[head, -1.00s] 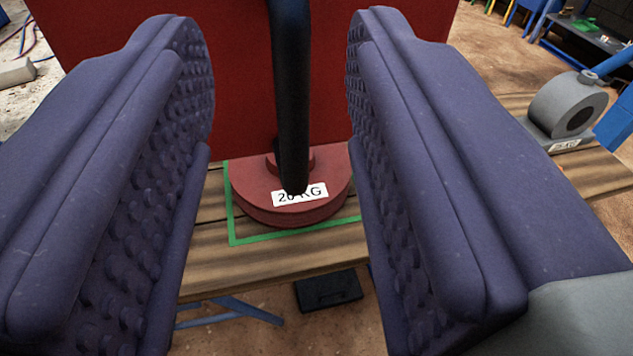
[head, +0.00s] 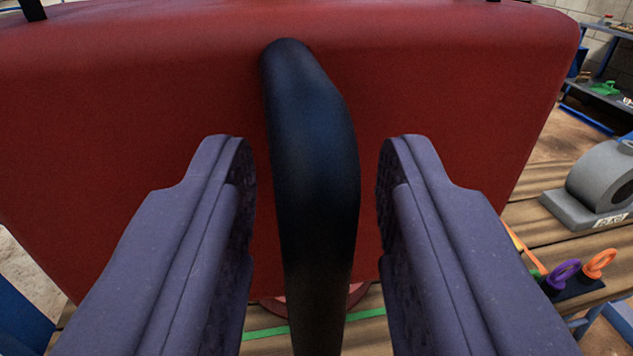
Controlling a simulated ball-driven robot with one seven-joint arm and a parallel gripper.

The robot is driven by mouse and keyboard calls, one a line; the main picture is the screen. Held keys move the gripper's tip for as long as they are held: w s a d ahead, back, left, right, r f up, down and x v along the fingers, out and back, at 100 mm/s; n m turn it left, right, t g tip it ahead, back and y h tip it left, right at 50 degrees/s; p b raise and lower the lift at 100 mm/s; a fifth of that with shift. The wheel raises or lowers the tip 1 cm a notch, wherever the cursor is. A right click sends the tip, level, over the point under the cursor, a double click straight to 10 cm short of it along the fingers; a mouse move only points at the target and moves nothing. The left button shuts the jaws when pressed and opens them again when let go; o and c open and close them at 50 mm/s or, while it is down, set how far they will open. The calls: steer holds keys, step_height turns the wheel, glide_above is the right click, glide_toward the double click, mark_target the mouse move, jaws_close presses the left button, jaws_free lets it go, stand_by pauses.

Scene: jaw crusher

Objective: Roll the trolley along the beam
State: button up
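My gripper (head: 318,165) is open. Its two purple pads stand on either side of a thick black bar (head: 312,150), with a gap visible on each side. The bar rises upright in front of a large red body (head: 430,90) that fills most of the view and curves over at its top end. Whether the bar joins the red body cannot be told. No part is clearly recognisable as the trolley or the beam. The red round weight (head: 272,306) shows only as a sliver low behind the bar, its label hidden.
A wooden bench top (head: 530,225) with a green line (head: 265,333) lies below. At the right are a grey weight block (head: 600,180), purple-handled (head: 566,272) and orange-handled (head: 600,263) tools, and a shelf (head: 600,100) farther back.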

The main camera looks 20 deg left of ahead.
jaws_close()
